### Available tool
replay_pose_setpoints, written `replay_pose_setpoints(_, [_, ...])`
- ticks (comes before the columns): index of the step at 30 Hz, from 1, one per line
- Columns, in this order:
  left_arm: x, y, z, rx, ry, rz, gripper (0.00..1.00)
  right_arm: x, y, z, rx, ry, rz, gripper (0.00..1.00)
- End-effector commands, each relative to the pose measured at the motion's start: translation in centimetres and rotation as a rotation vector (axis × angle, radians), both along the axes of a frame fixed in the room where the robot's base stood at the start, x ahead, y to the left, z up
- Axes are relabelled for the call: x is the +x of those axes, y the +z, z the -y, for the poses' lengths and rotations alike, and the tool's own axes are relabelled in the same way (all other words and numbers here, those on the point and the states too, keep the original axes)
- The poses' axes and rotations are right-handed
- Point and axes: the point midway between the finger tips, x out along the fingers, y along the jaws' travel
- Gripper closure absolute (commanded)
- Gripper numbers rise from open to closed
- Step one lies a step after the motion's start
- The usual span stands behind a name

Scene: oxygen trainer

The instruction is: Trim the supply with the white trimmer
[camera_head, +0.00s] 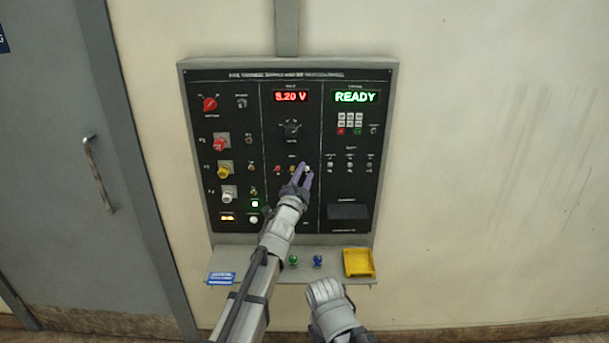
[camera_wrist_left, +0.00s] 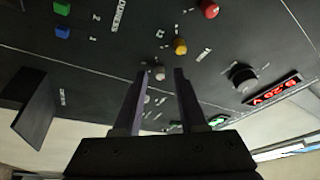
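The white trimmer (camera_wrist_left: 159,73) is a small pale knob on the black panel, at the end of a row with a yellow knob (camera_wrist_left: 180,46) and a red knob (camera_wrist_left: 209,9). My left gripper (camera_wrist_left: 160,76) is open, with one fingertip on each side of the white trimmer. A gap shows between each finger and the knob; contact cannot be told. In the head view the left gripper (camera_head: 303,177) is at the panel's middle column and partly covers the row. The red supply display (camera_head: 291,97) shows a voltage, perhaps 5.20 V; its first digit is unclear.
A black rotary knob (camera_head: 291,129) sits above the trimmer row. The right column has a green READY display (camera_head: 357,97) and a keypad. Below, a shelf (camera_head: 338,278) bears a yellow tray (camera_head: 358,262) and green and blue pieces. My right arm shows low, its fingers unseen.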

Motion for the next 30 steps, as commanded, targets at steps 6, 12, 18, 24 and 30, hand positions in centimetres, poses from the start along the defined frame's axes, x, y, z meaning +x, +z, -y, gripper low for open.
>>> replay_pose_setpoints(6, [-0.01, 0.0, 0.0, 0.0, 0.0, 0.0, 0.85, 0.0, 0.0, 0.0, 0.0, 0.0, 0.0, 0.55])
replay_pose_setpoints(12, [-0.01, 0.0, 0.0, 0.0, 0.0, 0.0, 1.0, 0.0, 0.0, 0.0, 0.0, 0.0, 0.0, 0.55])
replay_pose_setpoints(18, [-0.01, 0.0, 0.0, 0.0, 0.0, 0.0, 1.0, 0.0, 0.0, 0.0, 0.0, 0.0, 0.0, 0.55])
replay_pose_setpoints(24, [-0.01, -0.03, 0.0, -0.004, 0.0, 0.0, 1.0, 0.0, -0.06, 0.0, 0.0, 0.0, 0.0, 0.55])
replay_pose_setpoints(30, [0.0, -0.22, 0.08, -0.065, -0.001, -0.001, 1.0, 0.0, -0.58, 0.01, 0.0, 0.0, 0.0, 0.55])
